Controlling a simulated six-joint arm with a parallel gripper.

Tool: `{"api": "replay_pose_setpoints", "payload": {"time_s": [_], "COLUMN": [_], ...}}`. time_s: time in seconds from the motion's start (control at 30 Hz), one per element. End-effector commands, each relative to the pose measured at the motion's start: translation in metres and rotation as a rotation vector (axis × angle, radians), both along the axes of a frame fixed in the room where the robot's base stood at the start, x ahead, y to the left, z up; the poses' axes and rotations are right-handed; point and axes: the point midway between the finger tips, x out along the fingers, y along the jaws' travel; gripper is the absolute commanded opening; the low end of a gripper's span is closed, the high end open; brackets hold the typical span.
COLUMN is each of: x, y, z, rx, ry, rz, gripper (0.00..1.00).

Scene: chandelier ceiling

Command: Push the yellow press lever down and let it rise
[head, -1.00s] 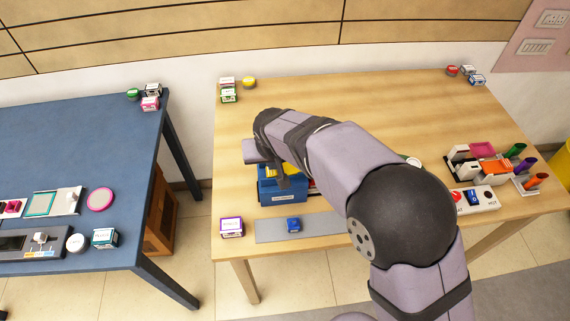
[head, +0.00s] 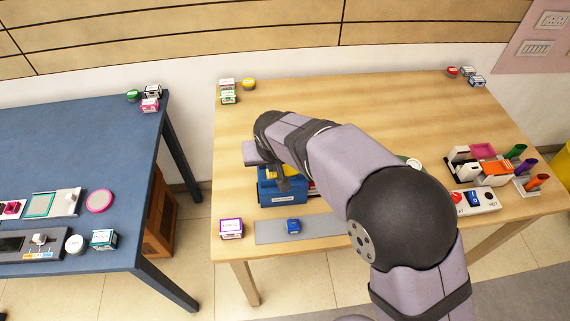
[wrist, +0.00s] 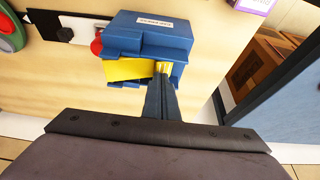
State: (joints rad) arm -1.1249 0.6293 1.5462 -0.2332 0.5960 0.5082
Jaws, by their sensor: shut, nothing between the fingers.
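The blue press (head: 282,198) stands on the wooden table, partly covered by my arm in the head view. Its blue body also shows in the wrist view (wrist: 150,38), with a white label. The yellow press lever (wrist: 128,69) shows at the near side of the body in the wrist view; in the head view only bits of it (head: 271,173) show. My gripper (wrist: 161,76) is shut and empty, its fingertips at the lever's right end. I cannot tell whether they touch or press it. In the head view my gripper (head: 284,184) is over the press.
A purple-edged box (head: 231,228) stands at the table's left front corner. A red-and-blue button panel (head: 476,200) stands at right.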

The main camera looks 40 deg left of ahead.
Motion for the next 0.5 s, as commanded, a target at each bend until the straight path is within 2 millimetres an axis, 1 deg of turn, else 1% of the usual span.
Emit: {"api": "replay_pose_setpoints", "payload": {"time_s": [0.03,0.17,0.5], "x": [-0.001,-0.002,-0.002], "y": [-0.003,-0.003,0.000], "z": [-0.003,0.003,0.027], "rx": [-0.011,-0.012,-0.006], "ry": [0.006,0.007,0.004], "rz": [-0.002,-0.002,-0.001], "gripper": [0.00,0.00,0.00]}}
